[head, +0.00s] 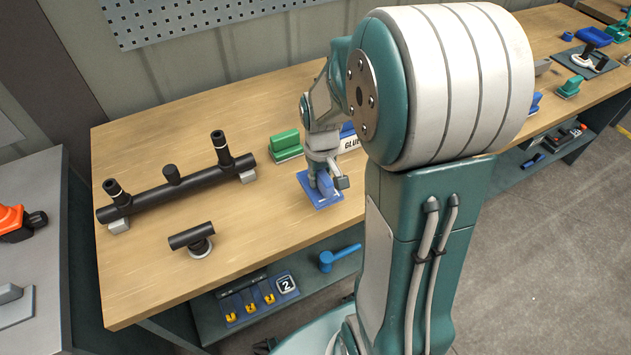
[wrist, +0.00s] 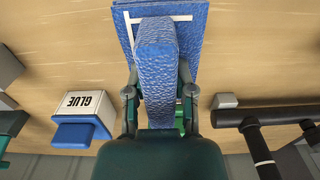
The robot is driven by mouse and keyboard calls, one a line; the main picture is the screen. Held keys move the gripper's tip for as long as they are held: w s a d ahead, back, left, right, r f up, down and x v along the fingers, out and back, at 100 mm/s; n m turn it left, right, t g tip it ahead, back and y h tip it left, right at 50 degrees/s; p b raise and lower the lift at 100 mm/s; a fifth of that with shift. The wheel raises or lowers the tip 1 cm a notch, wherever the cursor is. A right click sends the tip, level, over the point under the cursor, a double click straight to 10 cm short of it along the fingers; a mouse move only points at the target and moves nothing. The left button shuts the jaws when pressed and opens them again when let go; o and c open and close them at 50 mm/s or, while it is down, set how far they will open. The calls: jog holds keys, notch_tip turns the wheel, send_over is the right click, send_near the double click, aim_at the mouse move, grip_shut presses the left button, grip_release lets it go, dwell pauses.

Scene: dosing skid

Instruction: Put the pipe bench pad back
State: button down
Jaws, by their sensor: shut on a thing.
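The blue textured pad (wrist: 156,70) is a long rounded block between the two fingers of my gripper (wrist: 160,92) in the wrist view. My gripper (head: 324,168) points down and is shut on the pad, which shows as a small blue piece (head: 325,184) in the head view. Below it lies a flat blue mat (wrist: 192,45) with a white outline, on the pipe bench; it also shows in the head view (head: 309,185). The pad overlaps the mat in both views. I cannot tell whether they touch.
A black pipe with upright stubs (head: 170,192) and a short black tee (head: 191,236) stand left on the wooden bench (head: 250,215). A green block (head: 285,143) is behind my gripper. A GLUE box (wrist: 85,105) with a blue part is close by.

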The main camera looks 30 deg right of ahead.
jog(key=w+f, duration=0.3)
jog(key=f, duration=0.1)
jog(key=shift+d, duration=0.35)
jog(key=shift+f, duration=1.35)
jog(key=shift+f, duration=0.1)
jog(key=shift+c, duration=2.2)
grip_release()
